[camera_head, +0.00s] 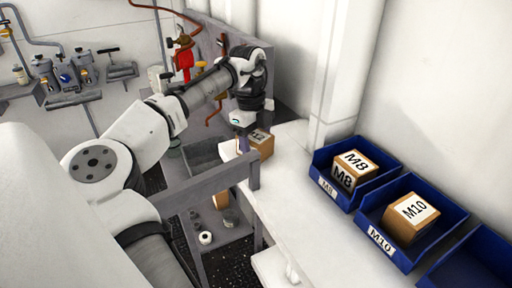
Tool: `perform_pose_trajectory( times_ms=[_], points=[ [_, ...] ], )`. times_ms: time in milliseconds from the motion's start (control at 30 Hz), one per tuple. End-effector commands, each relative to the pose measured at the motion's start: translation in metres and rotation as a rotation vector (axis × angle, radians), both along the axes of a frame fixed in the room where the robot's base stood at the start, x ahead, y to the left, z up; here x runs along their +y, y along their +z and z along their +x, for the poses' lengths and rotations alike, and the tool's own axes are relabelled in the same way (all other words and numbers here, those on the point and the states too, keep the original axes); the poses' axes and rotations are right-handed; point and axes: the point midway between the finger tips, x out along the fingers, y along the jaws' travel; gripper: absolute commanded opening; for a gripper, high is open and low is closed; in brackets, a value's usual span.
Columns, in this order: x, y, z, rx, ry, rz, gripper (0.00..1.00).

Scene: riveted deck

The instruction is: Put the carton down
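A brown carton (264,148) with a white top label is at the far left end of the white bench (300,205). The label's end reads "12"; its start is hidden by my gripper. My gripper (246,143) points down at the carton's left side, and a finger shows close against it. The other finger is hidden, so I cannot tell whether the gripper is shut on the carton. I also cannot tell whether the carton rests on the bench or is just above it.
Blue bins on the bench at right hold an M8 carton (354,170) and an M10 carton (410,217). Another blue bin (470,265) is cut off at the lower right. A white post (345,70) stands behind the bench. A grey rail (210,188) runs in front.

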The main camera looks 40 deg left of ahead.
Motion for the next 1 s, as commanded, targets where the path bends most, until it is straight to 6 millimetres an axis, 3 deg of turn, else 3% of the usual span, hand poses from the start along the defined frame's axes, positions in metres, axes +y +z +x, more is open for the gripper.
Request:
perform_pose_trajectory(
  times_ms=[200, 233, 367, 767, 1000],
  points=[
    [0.000, -0.001, 0.000, 0.000, -0.001, -0.001, 0.28],
    [0.000, -0.001, 0.000, 0.000, 0.000, 0.000, 0.63],
    [0.000, -0.001, 0.000, 0.000, 0.000, 0.001, 0.80],
    [0.000, 0.003, 0.000, -0.001, 0.000, 0.001, 0.81],
    [0.006, 0.047, 0.002, -0.004, -0.001, 0.000, 0.81]
  ],
)
